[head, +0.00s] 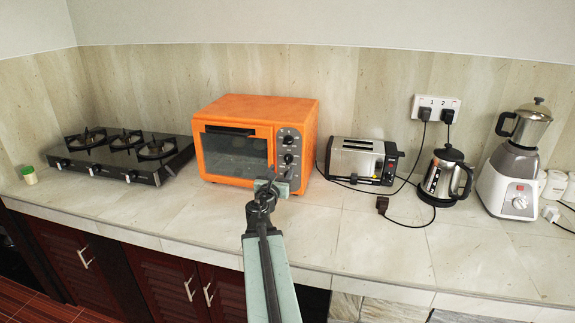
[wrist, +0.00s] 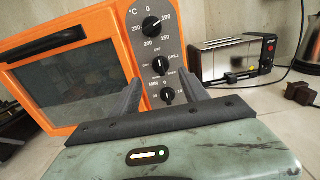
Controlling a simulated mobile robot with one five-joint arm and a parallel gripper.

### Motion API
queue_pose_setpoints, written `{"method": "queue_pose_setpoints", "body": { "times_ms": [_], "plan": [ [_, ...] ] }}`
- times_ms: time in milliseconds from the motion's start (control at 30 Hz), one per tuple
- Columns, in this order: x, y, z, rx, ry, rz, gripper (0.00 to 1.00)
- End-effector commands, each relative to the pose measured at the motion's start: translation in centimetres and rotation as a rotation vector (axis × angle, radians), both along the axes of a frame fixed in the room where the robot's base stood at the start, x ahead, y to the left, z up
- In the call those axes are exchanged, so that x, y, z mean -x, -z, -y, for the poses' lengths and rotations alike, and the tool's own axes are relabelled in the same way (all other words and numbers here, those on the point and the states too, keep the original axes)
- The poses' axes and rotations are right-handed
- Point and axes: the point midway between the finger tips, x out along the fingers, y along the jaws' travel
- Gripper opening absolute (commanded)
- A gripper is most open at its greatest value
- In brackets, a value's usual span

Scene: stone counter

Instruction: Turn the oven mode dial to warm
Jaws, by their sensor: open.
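The orange oven (head: 255,108) stands on the counter and also shows in the wrist view (wrist: 100,22). Its right panel has three black dials in a column. The middle one, the mode dial (wrist: 160,65), has small labels around it, OFF above and GRILL at upper right; it also shows in the head view (head: 288,158). Its exact setting is too small to tell. My gripper (wrist: 161,79) is open and empty, its two fingers pointing at the panel on either side of the lower dials. In the head view my gripper (head: 268,184) is before the panel's lower part.
The temperature dial (wrist: 151,26) is above the mode dial and a third dial (wrist: 167,95) below. A toaster (head: 358,158) stands right of the oven, then a kettle (head: 440,172) and blender (head: 515,175). A gas stove (head: 125,152) is at left. Bare counter lies in front.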

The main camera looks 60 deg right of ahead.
Motion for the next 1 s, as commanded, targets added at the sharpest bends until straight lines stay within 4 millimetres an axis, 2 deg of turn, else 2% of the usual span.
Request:
{"method": "queue_pose_setpoints", "body": {
  "times_ms": [167,433,533,733,767,933,967,1000],
  "plan": [
    [-0.6,0.0,1.8,-0.002,0.003,0.004,0.53],
    [-2.1,0.0,6.6,-0.003,0.004,0.005,0.53],
    [-2.3,0.0,7.3,-0.003,0.003,0.005,0.53],
    [-2.2,0.0,7.3,-0.003,0.003,0.006,0.53],
    [-2.2,0.0,7.3,-0.003,0.003,0.006,0.50],
    [-2.2,0.0,7.3,-0.003,0.003,0.006,0.03],
    [-2.2,0.0,7.3,-0.003,0.003,0.006,0.00],
    [-2.2,0.0,8.3,-0.003,0.006,0.006,0.00]
  ]
}}
